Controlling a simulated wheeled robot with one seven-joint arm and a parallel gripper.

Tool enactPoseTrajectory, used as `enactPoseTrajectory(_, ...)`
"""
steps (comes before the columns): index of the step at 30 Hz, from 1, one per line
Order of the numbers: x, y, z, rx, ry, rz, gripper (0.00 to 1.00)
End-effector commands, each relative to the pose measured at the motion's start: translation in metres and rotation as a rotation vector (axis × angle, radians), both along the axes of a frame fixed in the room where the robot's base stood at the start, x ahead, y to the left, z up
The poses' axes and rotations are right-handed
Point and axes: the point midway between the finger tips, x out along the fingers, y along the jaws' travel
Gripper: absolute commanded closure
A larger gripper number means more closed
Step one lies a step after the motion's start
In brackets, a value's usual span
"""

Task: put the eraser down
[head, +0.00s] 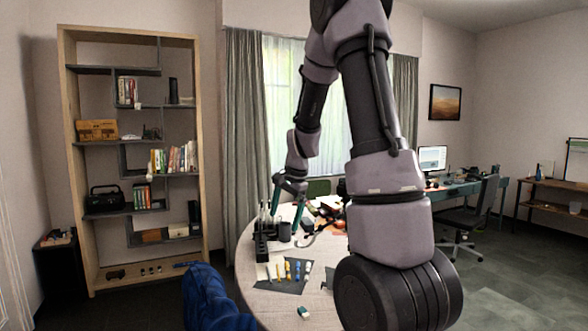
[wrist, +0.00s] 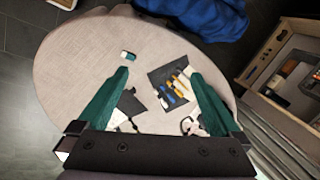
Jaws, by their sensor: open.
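The eraser (head: 303,312), a small white and green block, lies on the round table (head: 262,309) near its front edge. It also shows in the wrist view (wrist: 127,56), on bare tabletop near the far edge as seen there. My gripper (head: 289,190) is above the far part of the table in the head view, well apart from the eraser. In the wrist view, its two green fingers (wrist: 158,85) are spread wide with nothing between them.
A dark mat (head: 283,278) with several pens and tools lies behind the eraser. A black holder (head: 262,243) and a dark cup (head: 285,231) stand below my gripper. Clutter (head: 330,208) fills the back of the table. A blue chair (head: 207,300) stands at the left.

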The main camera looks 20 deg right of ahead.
Motion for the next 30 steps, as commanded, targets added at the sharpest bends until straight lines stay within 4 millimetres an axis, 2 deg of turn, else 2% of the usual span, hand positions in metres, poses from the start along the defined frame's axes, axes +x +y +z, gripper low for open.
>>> enactPoseTrajectory(1, -0.013, 0.008, 0.028, -0.002, -0.045, 0.048, 0.0)
enactPoseTrajectory(3, -0.032, 0.018, 0.058, -0.011, -0.094, 0.118, 0.0)
enactPoseTrajectory(9, -0.097, 0.044, 0.127, -0.066, -0.23, 0.316, 0.0)
enactPoseTrajectory(12, -0.134, 0.054, 0.151, -0.11, -0.296, 0.412, 0.0)
enactPoseTrajectory(18, -0.199, 0.067, 0.177, -0.209, -0.404, 0.569, 0.0)
enactPoseTrajectory(21, -0.219, 0.07, 0.181, -0.248, -0.437, 0.616, 0.0)
enactPoseTrajectory(25, -0.232, 0.072, 0.183, -0.276, -0.456, 0.65, 0.0)
enactPoseTrajectory(30, -0.235, 0.072, 0.182, -0.282, -0.458, 0.656, 0.0)
